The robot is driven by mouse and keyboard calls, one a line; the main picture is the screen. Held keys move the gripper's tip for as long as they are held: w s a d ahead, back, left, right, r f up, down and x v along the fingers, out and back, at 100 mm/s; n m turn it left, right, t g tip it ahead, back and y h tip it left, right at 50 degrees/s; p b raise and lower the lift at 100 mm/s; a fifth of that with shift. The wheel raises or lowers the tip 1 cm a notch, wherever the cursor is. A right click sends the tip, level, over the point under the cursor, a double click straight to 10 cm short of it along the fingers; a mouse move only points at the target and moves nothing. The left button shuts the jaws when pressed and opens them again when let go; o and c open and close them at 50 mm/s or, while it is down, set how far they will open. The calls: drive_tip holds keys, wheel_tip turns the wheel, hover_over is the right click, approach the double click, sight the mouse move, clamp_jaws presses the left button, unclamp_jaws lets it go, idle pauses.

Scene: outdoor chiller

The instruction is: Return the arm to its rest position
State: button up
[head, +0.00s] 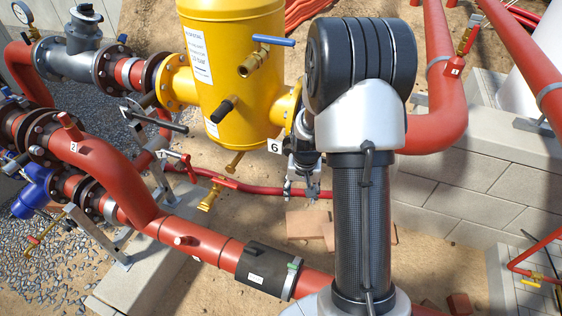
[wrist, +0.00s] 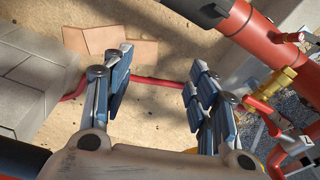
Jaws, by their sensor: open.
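My arm (head: 361,200) stands in the right middle of the head view, its dark carbon tube upright and a black round joint at the top. My gripper (head: 300,193) shows partly behind the arm, pointing down beside the yellow tank. In the wrist view my gripper (wrist: 160,68) is open, with its two blue-grey fingers wide apart. Nothing is between the fingers except sandy ground and a thin red pipe (wrist: 150,87) beyond them. Part of the gripper is hidden by the arm in the head view.
A yellow tank (head: 247,100) with valves stands close left of my arm. Large red pipes (head: 195,240) run across the left and front. A grey block wall (head: 455,190) is at the right. Bricks (head: 306,224) lie on the sand; they also show in the wrist view (wrist: 132,52).

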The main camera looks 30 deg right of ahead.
drive_tip(key=s+a+r+n+t+b, duration=0.1)
drive_tip(key=s+a+r+n, duration=0.1)
drive_tip(key=a+r, duration=0.45)
drive_tip(key=s+a+r+n+t, duration=0.1)
drive_tip(key=s+a+r, duration=0.15)
drive_tip(key=r, duration=0.65)
drive_tip(key=s+a+r+n, duration=0.1)
drive_tip(key=s+a+r, duration=0.1)
drive_tip(key=s, duration=0.3)
drive_tip(key=s+a+r+n+t+b, duration=0.1)
drive_tip(key=s+a+r, duration=0.2)
drive_tip(key=s+a, duration=0.1)
drive_tip(key=s+a+r+n+b, duration=0.1)
drive_tip(key=s+a+r+n, duration=0.1)
drive_tip(key=s, duration=0.4)
drive_tip(key=shift+s+a+r+t+y, duration=0.3)
drive_tip(key=shift+s+a, duration=0.1)
drive_tip(key=shift+a, duration=0.45)
